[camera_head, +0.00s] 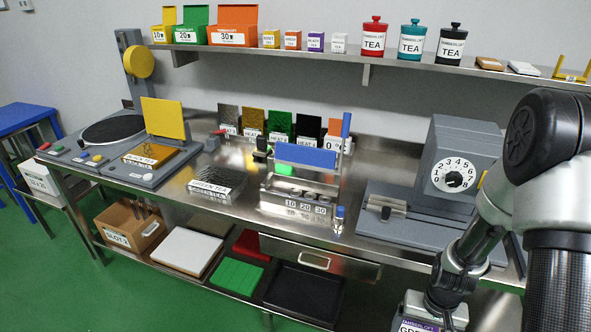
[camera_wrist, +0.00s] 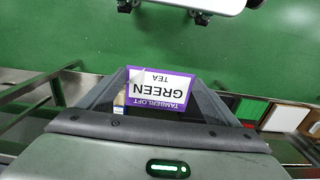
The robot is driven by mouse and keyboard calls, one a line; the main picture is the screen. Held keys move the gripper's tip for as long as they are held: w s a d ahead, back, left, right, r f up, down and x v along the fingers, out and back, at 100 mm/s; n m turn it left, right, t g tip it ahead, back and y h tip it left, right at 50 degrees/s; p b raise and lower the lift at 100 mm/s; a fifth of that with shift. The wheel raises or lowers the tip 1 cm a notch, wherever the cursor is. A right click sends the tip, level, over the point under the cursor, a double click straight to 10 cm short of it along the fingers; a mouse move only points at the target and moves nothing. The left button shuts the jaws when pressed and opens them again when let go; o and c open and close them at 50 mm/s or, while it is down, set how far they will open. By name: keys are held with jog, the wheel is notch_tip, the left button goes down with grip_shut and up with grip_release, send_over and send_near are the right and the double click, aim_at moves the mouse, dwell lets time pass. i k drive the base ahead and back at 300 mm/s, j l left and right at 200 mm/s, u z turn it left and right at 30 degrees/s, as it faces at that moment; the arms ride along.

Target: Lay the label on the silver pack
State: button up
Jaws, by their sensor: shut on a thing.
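My gripper (camera_head: 440,306) is at the lower right of the head view, low in front of the bench. It is shut on a label (camera_head: 418,326), white with a purple border. In the wrist view the label (camera_wrist: 158,90) reads "TAMBERLOFT GREEN TEA" upside down between the fingers (camera_wrist: 165,98). The silver pack (camera_head: 218,179) lies flat on the steel bench, left of centre, behind a "GREEN TEA" sign. My gripper is well to the right of the pack and apart from it. The pack is not recognisable in the wrist view.
A grey machine with a yellow lid (camera_head: 163,118) stands left of the pack. A steel fixture with a blue bar (camera_head: 305,156) stands right of it. A grey dial machine (camera_head: 458,150) is between there and my arm. Upright coloured sheets (camera_head: 280,124) stand behind.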

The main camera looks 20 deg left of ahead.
aim_at(214, 183)
jog(key=j, duration=2.95)
